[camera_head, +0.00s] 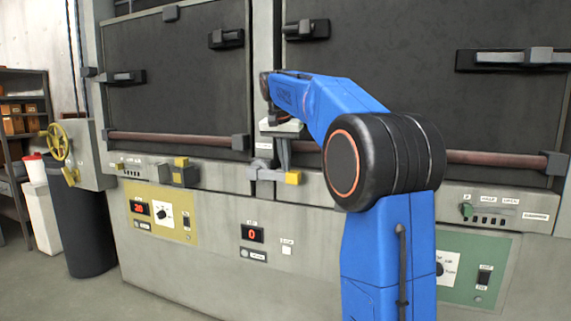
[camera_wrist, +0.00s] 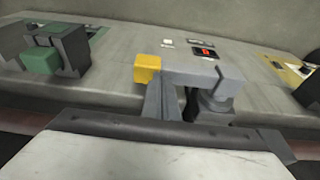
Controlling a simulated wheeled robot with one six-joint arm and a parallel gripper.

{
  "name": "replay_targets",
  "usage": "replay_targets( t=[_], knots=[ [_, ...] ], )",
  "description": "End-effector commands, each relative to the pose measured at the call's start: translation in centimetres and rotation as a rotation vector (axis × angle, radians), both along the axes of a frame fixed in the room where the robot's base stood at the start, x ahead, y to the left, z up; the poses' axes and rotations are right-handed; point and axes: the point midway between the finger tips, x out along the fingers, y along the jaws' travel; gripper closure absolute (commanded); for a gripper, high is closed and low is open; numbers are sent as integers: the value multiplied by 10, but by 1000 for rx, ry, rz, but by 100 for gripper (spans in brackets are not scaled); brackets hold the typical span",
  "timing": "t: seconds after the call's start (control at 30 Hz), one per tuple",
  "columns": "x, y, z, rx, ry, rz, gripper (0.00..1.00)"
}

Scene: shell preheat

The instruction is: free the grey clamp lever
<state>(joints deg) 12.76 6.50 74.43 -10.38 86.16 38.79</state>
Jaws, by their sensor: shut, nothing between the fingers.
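The grey clamp lever (camera_head: 264,173) sits on the sill at the middle of the front panel, between the two dark doors. It is a grey bar with a yellow block at its right end in the head view. My gripper (camera_head: 284,165) points down at the lever, close to the yellow block. Its fingers (camera_wrist: 161,102) are shut and empty. I cannot tell whether they touch the bar.
A dark clamp with yellow parts (camera_head: 185,173) stands left of the lever. A dark clamp with a green block (camera_wrist: 42,62) shows in the wrist view. Reddish-brown bars (camera_head: 180,140) run along the doors. Below are a red display (camera_head: 252,234) and a yellow panel (camera_head: 160,212).

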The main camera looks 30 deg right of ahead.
Motion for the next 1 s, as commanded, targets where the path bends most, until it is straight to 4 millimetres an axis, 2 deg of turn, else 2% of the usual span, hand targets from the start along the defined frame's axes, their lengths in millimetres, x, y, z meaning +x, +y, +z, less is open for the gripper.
replay_targets(
  t=[0.57, 0.77, 1.0],
  knots=[
    [-2, -1, -5, 17, -20, -2, 100],
    [-6, -4, -17, 73, -92, -4, 100],
    [-11, -8, -45, 196, -248, -6, 100]
  ],
)
